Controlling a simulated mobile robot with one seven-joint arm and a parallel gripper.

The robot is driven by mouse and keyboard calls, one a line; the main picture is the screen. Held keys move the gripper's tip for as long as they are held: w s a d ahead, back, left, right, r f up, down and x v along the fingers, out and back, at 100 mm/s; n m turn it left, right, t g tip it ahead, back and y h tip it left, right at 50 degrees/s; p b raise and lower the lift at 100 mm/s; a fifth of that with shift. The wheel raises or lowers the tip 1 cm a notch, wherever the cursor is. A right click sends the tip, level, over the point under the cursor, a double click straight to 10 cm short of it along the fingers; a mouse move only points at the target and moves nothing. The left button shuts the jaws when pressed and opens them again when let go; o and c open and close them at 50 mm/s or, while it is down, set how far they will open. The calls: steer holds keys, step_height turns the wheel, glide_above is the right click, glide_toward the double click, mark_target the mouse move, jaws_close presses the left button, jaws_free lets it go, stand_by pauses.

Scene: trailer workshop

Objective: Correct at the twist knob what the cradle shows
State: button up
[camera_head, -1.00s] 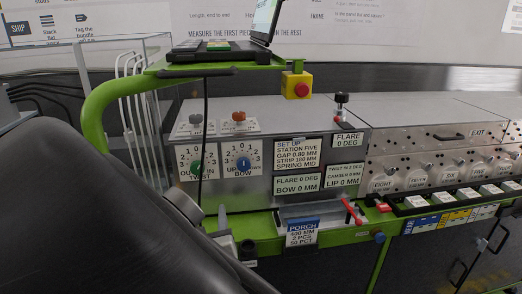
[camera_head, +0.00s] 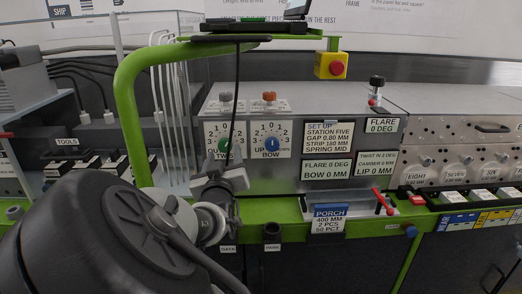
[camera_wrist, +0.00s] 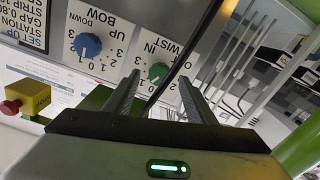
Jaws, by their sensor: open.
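The green twist knob (camera_head: 223,146) sits on a white dial plate on the grey machine front, partly hidden by my wrist in the head view. In the wrist view the twist knob (camera_wrist: 158,72) shows between my fingers, and its dial reads IN and TWIST. My gripper (camera_head: 217,166) is open just in front of this dial. In the wrist view my gripper (camera_wrist: 160,80) has two separate fingers pointing at the panel, with nothing held. I cannot tell whether they touch the knob. A shallow metal tray (camera_head: 350,208) behind the PORCH card may be the cradle; its contents are unclear.
The blue bow knob (camera_head: 271,143) is right beside the twist dial. A black cable (camera_head: 238,90) hangs in front of the panel near my gripper. A green frame post (camera_head: 130,120) stands left. A red lever (camera_head: 382,201) and a yellow emergency stop box (camera_head: 331,66) are to the right.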

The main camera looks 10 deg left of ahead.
mark_target(225, 144)
steer(key=shift+x, duration=1.45)
steer(key=shift+c, duration=0.4)
steer(key=c, duration=1)
steer(key=shift+o, duration=0.2)
steer(key=shift+r+n, duration=0.1)
steer(key=shift+n, duration=0.2)
steer(key=shift+n+p, duration=0.7)
steer(key=shift+n, duration=0.2)
steer(key=n+p, duration=0.2)
steer(key=n, duration=0.1)
steer(key=shift+d+n, duration=0.1)
steer(key=shift+n, duration=0.2)
steer(key=n+p, duration=0.1)
steer(key=n, duration=0.4)
steer(key=shift+n+p, duration=0.3)
steer(key=shift+p, duration=0.1)
